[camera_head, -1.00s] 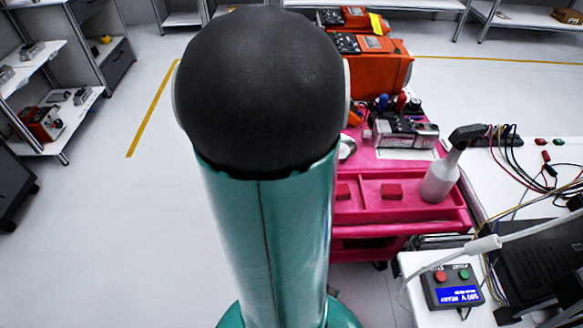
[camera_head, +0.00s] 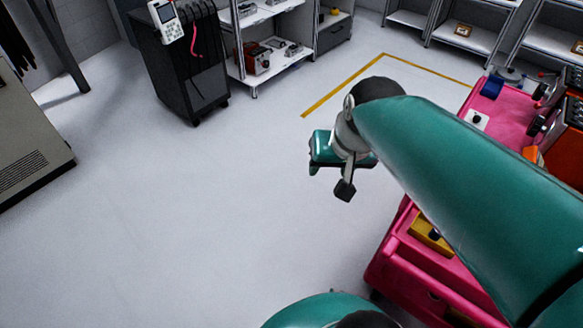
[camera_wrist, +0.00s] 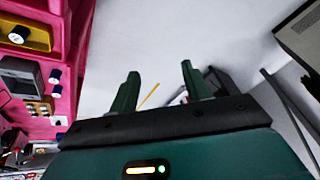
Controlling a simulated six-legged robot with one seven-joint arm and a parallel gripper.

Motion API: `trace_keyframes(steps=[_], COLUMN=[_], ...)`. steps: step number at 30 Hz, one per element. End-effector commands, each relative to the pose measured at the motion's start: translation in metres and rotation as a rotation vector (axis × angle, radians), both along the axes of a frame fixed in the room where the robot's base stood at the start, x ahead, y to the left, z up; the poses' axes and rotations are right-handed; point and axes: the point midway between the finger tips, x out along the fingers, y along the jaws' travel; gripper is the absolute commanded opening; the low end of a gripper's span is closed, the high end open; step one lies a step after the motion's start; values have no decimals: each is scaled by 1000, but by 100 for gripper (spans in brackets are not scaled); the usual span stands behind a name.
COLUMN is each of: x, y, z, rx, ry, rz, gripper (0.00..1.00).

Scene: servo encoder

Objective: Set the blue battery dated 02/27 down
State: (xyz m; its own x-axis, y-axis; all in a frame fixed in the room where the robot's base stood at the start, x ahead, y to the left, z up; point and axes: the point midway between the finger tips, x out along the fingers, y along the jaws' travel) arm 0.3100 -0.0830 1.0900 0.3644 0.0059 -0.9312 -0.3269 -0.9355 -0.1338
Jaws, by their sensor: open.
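My gripper (camera_wrist: 160,72) is open in the wrist view, its two green fingers wide apart with nothing between them. In the head view my gripper (camera_head: 345,186) hangs over open floor, left of the pink cart. A small blue block (camera_head: 491,87) lies at the far end of the pink cart top. I cannot tell whether it is the battery, and no 02/27 date can be read in either view.
The pink cart (camera_head: 390,268) stands at the right, partly hidden by my arm. A yellow holder (camera_head: 421,228) sits in its near tray; a yellow holder with a dark knob (camera_wrist: 38,38) shows in the wrist view. A black cabinet (camera_head: 185,75) and shelves stand behind.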

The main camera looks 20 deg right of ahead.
Motion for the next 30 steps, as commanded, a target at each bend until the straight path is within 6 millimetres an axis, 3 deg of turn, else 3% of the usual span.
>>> trace_keyframes(steps=[1, 3, 7, 22, 24, 30], x=[-5, -12, -21, -23, -23, -23], y=[27, 53, 79, 84, 84, 83], z=[8, 14, 19, 19, 19, 19], rx=[-40, -89, -146, -158, -158, -157], ry=[-39, -74, -112, -119, -119, -119], rz=[97, 199, 306, 326, 326, 325], gripper=[48, 48, 48, 48, 36, 36])
